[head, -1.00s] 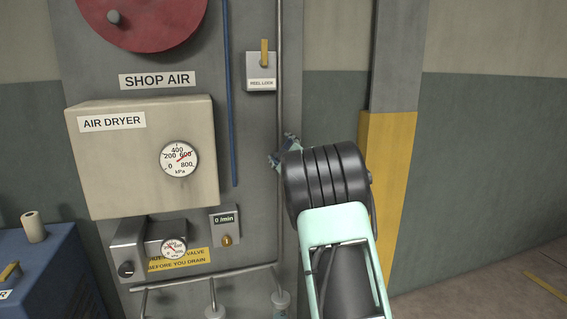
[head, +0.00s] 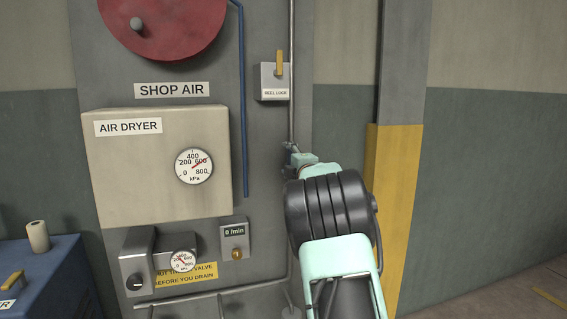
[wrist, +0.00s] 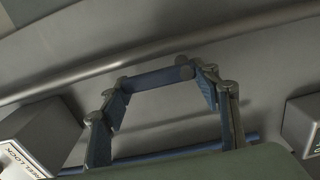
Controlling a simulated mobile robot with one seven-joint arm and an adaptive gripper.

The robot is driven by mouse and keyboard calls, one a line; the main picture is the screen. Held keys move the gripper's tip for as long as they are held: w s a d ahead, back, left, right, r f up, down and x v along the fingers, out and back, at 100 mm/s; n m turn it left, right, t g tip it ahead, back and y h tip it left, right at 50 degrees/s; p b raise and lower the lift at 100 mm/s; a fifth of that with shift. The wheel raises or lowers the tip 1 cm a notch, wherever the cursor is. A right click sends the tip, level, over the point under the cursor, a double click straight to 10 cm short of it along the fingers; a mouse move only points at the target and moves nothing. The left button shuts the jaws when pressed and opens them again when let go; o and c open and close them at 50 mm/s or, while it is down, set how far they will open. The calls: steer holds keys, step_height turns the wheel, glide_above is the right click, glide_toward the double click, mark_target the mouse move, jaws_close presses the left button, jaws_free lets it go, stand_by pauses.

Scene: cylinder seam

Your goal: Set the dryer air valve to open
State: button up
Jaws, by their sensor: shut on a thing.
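The valve's blue lever handle (wrist: 152,78) shows in the wrist view, with a round grey pivot at its right end. It lies between my fingertips and runs roughly in line with the grey pipe behind it. My gripper (wrist: 160,95) is shut on the handle, with a blue finger at each end of it. In the head view my gripper (head: 291,152) is at the vertical pipe (head: 291,105), right of the air dryer (head: 130,180). There my wrist and the gripper hide most of the valve.
The reel lock box (head: 274,82) with a yellow lever is on the panel above my gripper. A flow meter (head: 234,236) and small gauge (head: 183,261) are lower left. A thin blue line (head: 244,130) runs left of the pipe. A yellow and grey post (head: 393,190) stands right of my arm.

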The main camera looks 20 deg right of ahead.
steer(key=shift+n, duration=0.3)
stand_by(0.4)
steer(key=o, duration=1.7)
steer(key=s, duration=1.2)
